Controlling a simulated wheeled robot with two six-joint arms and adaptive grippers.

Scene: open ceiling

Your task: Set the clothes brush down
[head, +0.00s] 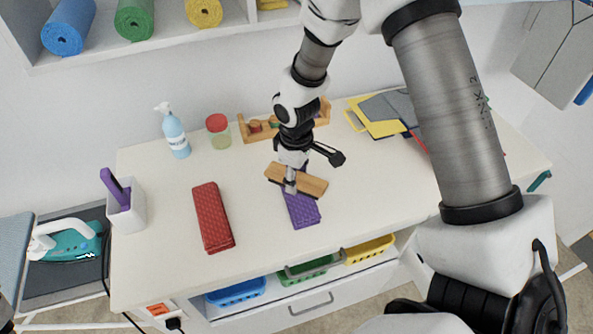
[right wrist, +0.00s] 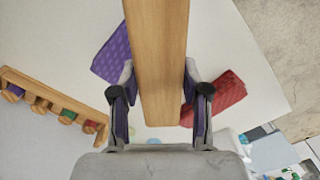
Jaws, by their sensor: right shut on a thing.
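The clothes brush (head: 310,185) has a pale wooden back; its bristles are hidden. My right gripper (head: 291,182) is shut on it, over the middle of the white table. In the head view the brush overlaps the far end of a folded purple cloth (head: 301,210); I cannot tell whether they touch. In the right wrist view the brush (right wrist: 158,55) runs lengthwise between the two fingers of my right gripper (right wrist: 160,82), with the purple cloth (right wrist: 112,58) behind it to the left. My left gripper is not in view.
A red folded cloth (head: 213,217) lies left on the white table (head: 165,250). A wooden rack (head: 258,130), a red-lidded jar (head: 218,132), a blue pump bottle (head: 175,132) and folders (head: 378,125) stand or lie behind. A white holder (head: 126,212) is at left. The table's right front is clear.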

